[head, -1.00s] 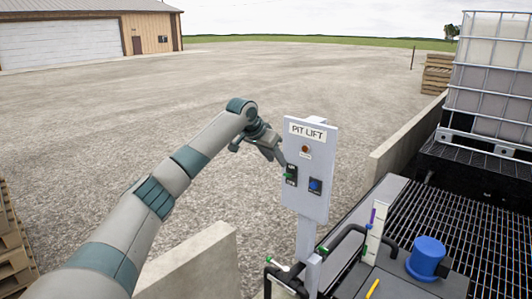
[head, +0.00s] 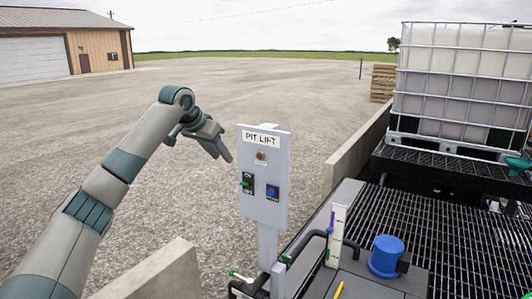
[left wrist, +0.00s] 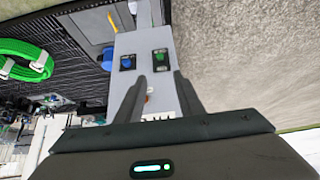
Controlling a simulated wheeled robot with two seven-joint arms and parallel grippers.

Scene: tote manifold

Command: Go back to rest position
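My left gripper (head: 221,157) is in front of and just left of the pit lift panel (head: 250,210) in the head view, apart from it and empty. In the left wrist view its two fingers (left wrist: 159,75) are spread, with the panel (left wrist: 143,45) beyond them. The panel is a grey upright plate on a post, with a "PIT LIFT" label, an orange-red light (head: 260,155), a green switch (head: 246,183) and a blue knob (head: 271,192). My right gripper is in neither view.
A low concrete wall (head: 160,272) stands in front of the post, and another (head: 355,150) runs behind it. Right are a black grating (head: 440,225), a blue-capped fitting (head: 384,256) and a caged white tank (head: 465,80). Gravel ground at the left is open.

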